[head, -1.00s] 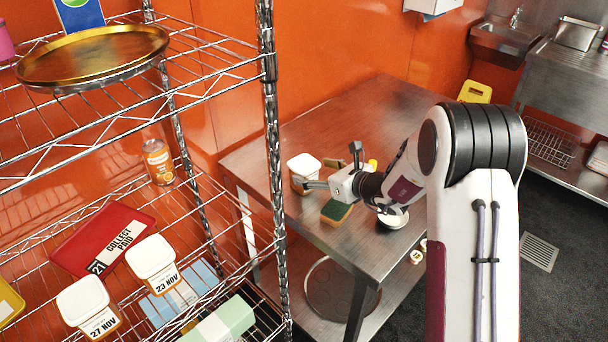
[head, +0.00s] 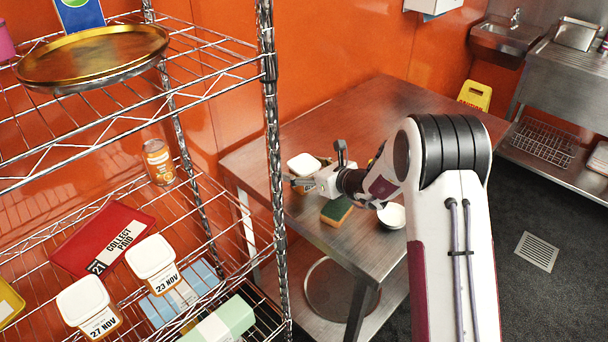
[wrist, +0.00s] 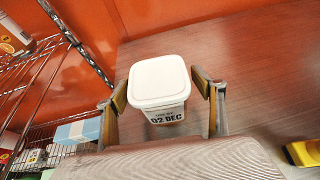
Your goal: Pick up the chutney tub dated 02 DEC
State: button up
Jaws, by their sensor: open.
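The chutney tub dated 02 DEC (wrist: 160,84) has a white lid and a label facing my gripper in the wrist view. In the head view this tub (head: 303,165) stands on the steel table (head: 370,125), near its left end, partly hidden by my gripper. My gripper (wrist: 163,92) is open, with one finger on each side of the tub. I cannot tell whether either finger touches it. In the head view my gripper (head: 296,183) reaches in from the right at the tub.
A green and yellow sponge (head: 337,210) and a white bowl (head: 391,215) are on the table near my arm.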

dwell(0.3)
jog(key=c, duration=1.4)
jog(key=shift+o, duration=0.2)
jog(key=shift+r, duration=0.15)
jog(key=shift+r, duration=4.95)
